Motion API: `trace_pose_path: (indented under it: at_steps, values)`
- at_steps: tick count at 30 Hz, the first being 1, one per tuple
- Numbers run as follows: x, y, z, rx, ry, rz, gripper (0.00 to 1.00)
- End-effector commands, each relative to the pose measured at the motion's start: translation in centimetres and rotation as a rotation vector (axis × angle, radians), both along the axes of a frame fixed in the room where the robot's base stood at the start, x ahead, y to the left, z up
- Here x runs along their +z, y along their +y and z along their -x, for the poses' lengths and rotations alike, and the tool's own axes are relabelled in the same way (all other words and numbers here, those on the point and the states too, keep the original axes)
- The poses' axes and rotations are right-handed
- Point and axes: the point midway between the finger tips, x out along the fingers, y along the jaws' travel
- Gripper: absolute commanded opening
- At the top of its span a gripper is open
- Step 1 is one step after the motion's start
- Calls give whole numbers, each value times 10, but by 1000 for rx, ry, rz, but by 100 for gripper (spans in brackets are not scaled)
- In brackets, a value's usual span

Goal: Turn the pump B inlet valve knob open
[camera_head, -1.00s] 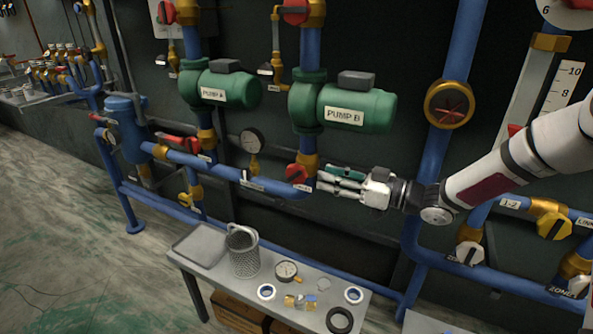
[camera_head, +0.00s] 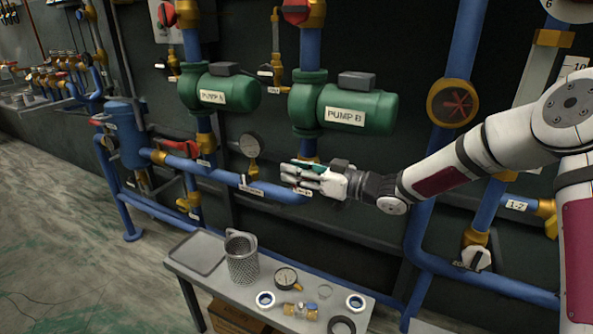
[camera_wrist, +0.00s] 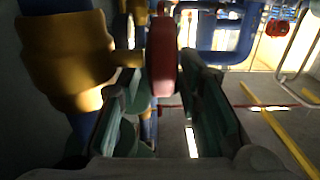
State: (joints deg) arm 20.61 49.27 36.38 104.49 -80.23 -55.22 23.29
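The pump B inlet valve sits on the blue pipe below the green pump labelled PUMP B (camera_head: 357,108). A little of its brass body (camera_head: 309,160) shows above my gripper (camera_head: 288,174), which hides the knob in the head view. In the wrist view the red knob (camera_wrist: 163,55) appears edge-on between my two fingers, with the brass body (camera_wrist: 68,58) to its left. The fingers are apart, with gaps visible on both sides of the knob. I cannot tell whether either touches it.
Pump A (camera_head: 222,93) and a pressure gauge (camera_head: 250,145) are to the left. A blue pipe with a brass round fitting (camera_head: 453,103) stands right, behind my arm. Below is a grey bench (camera_head: 215,285) with a mesh basket (camera_head: 241,260), a gauge and rings.

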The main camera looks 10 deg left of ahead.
Motion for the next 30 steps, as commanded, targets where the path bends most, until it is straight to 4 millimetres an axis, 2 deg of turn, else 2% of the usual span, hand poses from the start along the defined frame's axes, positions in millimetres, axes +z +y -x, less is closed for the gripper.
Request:
trace_pose_path:
  at_steps: [1,3,13,30]
  values:
    - [0,0,0,0,0,0,15]
    - [0,0,0,0,0,0,0]
    - [2,1,0,2,9,23,0]
    - [2,7,0,3,89,242,0]
